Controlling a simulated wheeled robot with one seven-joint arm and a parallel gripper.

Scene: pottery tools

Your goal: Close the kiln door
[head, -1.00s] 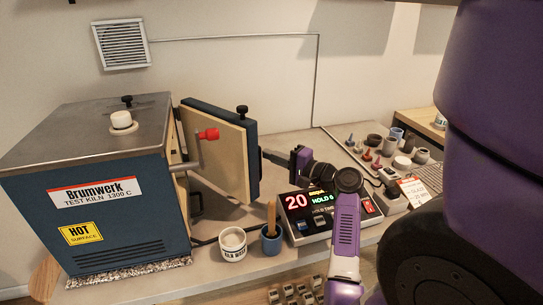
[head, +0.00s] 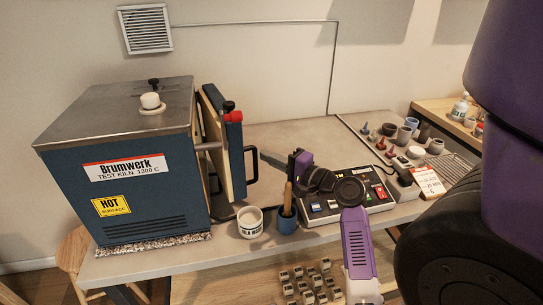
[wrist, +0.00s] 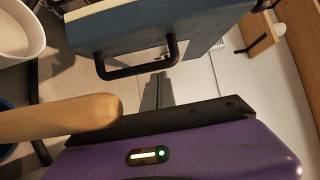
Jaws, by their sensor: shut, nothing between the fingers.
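The blue kiln (head: 120,190) stands at the left of the bench in the head view. Its door (head: 236,150), with a cream inner lining and a blue outside, stands partly open at the kiln's right side. The door's black handle (head: 252,165) faces my gripper; it also shows in the wrist view (wrist: 140,70). My gripper (head: 264,156) is shut and empty, to the right of the door. In the wrist view its fingertips (wrist: 158,78) are close to the handle; I cannot tell whether they touch.
A white tub (head: 250,222) and a blue cup (head: 286,222) with a wooden-handled tool (head: 288,198) stand at the bench front, near my gripper. A controller box (head: 350,203) sits to the right. Several small pots crowd the bench's right end. The bench behind my gripper is clear.

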